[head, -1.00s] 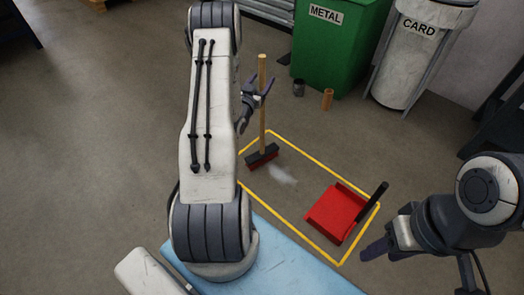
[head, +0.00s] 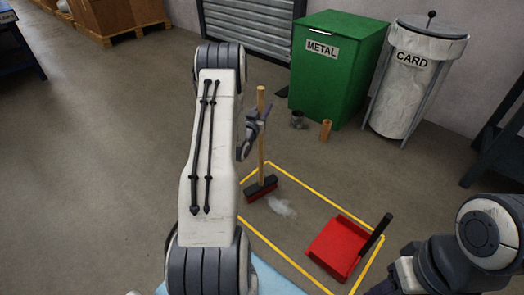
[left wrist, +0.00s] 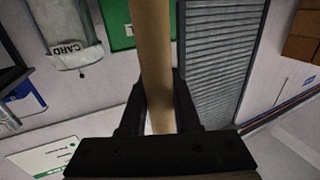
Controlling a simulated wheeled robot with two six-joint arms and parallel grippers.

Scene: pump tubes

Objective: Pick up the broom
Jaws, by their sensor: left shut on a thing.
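The broom stands upright with its wooden handle (head: 261,142) and its dark head with red bristles (head: 260,188) at the far left corner of the yellow floor outline. My left gripper (head: 262,113) is at the upper part of the handle. In the left wrist view the handle (left wrist: 152,50) runs between the two dark fingers (left wrist: 160,115), which are shut on it. The head appears to be at floor level. My right gripper is mostly cut off at the bottom of the head view, and its fingers do not show clearly.
A red dustpan (head: 338,248) with a black handle lies inside the yellow outline (head: 320,196). A pale dust patch (head: 282,207) is beside the broom head. A can (head: 297,119) and a brown tube (head: 325,130) stand before the green METAL bin (head: 335,75). The CARD bin (head: 408,85) is right.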

